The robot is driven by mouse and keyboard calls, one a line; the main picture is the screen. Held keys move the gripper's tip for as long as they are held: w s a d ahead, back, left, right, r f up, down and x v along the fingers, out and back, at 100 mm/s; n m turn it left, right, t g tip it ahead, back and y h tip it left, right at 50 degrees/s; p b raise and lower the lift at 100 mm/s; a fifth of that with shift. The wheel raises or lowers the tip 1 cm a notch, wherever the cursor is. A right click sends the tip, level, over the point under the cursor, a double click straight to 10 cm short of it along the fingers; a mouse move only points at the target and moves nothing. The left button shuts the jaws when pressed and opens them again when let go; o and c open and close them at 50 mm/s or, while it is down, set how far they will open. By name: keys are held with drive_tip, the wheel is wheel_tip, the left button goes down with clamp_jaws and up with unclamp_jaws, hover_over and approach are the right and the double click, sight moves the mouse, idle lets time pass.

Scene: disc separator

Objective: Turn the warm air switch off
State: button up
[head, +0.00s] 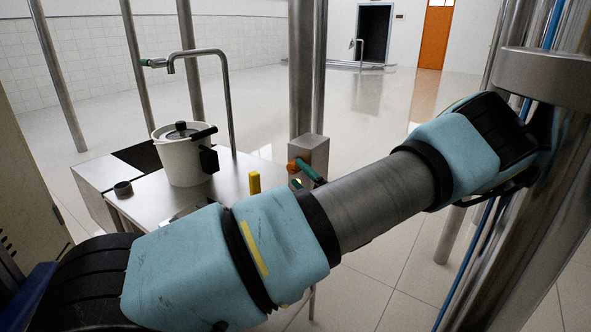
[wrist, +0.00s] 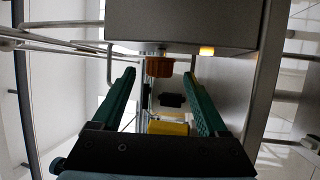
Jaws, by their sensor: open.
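A grey metal box (head: 312,152) stands at the right edge of the steel table. It carries an orange rotary knob (head: 292,167), which I take as the warm air switch; no label is legible. In the wrist view the orange knob (wrist: 160,67) sticks out below the box (wrist: 180,22), and a small yellow lamp (wrist: 207,51) beside it is lit. My gripper (wrist: 159,73) is open, with one green finger on each side of the knob in the picture. Gaps show between fingers and knob. In the head view my arm hides most of the gripper.
A yellow upright piece (head: 254,183) is near the box. Metal posts (head: 301,70) rise behind. Open tiled floor lies beyond.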

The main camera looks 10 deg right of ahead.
drive_tip(key=shift+x, duration=1.25)
drive_tip(key=shift+c, duration=0.3)
clamp_jaws()
